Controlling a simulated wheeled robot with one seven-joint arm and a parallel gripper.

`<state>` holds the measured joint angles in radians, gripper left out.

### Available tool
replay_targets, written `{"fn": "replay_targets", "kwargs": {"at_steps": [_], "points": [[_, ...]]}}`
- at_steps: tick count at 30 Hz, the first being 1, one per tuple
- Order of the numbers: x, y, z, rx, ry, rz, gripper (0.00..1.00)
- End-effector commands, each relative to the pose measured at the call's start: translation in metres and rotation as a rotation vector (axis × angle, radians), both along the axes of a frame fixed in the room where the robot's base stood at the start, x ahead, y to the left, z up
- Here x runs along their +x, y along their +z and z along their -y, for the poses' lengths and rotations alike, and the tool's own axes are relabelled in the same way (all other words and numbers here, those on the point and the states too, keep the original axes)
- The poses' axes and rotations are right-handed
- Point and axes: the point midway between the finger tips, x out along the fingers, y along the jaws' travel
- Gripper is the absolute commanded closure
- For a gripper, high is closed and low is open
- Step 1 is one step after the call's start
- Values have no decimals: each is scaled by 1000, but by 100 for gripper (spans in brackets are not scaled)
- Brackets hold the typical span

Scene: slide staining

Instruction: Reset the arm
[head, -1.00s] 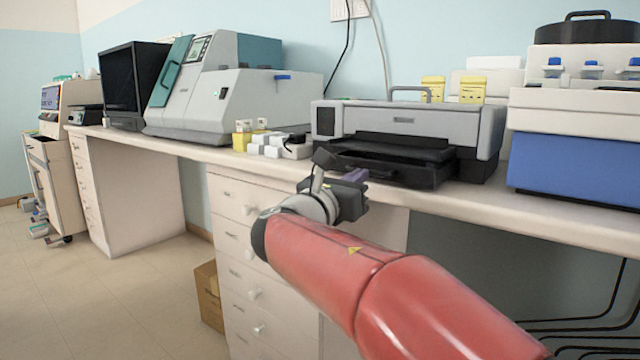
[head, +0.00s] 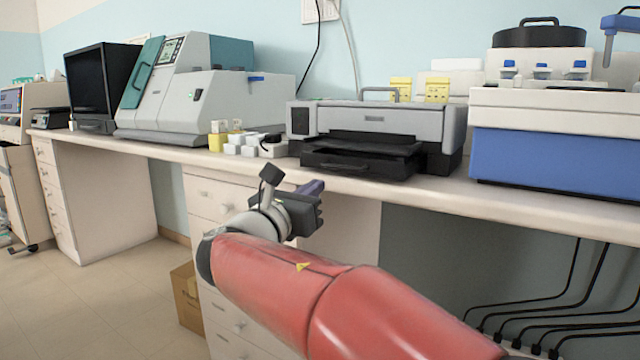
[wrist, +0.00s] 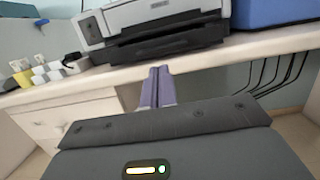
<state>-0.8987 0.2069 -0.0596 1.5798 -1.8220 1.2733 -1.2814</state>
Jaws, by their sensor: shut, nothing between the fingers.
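My red arm reaches up from the bottom of the head view. My gripper (head: 314,187) is in front of the bench edge, below the grey printer-like machine (head: 375,125). In the wrist view my gripper (wrist: 157,70) shows two purple fingers side by side and closed together, with nothing held. The fingertips point toward the bench edge under the machine, which also shows in the wrist view (wrist: 150,15). I cannot tell how far the fingertips are from the bench.
The bench (head: 420,190) runs across the view, with white drawers (head: 215,200) below. White blocks and yellow boxes (head: 217,141) stand left of the machine. A blue and white unit (head: 550,160) stands right. Black cables (head: 570,270) hang under the bench. Open floor lies left.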

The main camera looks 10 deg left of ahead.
Motion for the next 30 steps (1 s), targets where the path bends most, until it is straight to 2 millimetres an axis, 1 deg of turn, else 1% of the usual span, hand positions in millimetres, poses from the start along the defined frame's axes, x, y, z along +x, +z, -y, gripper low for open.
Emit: {"fn": "replay_targets", "kwargs": {"at_steps": [1,6,9,12,14,16,17,20,21,23,24,26,27,29,30], "points": [[-8,-2,-4,1,3,-1,100],[-35,-7,-15,1,3,-1,100],[-48,-9,-20,1,3,-1,100],[-56,-11,-23,1,2,-2,100],[-58,-12,-20,9,-4,-5,100],[-57,-15,-7,48,-19,-23,100],[-56,-17,4,76,-29,-35,100],[-52,-33,55,236,-93,-97,100],[-53,-42,82,329,-131,-124,100],[-59,-60,124,492,-200,-162,100],[-67,-72,152,613,-252,-179,100],[-84,-93,190,809,-340,-194,100],[-99,-108,213,950,-407,-193,100],[-125,-131,243,1180,-516,-172,100],[-145,-146,258,1339,-595,-144,100]]}}
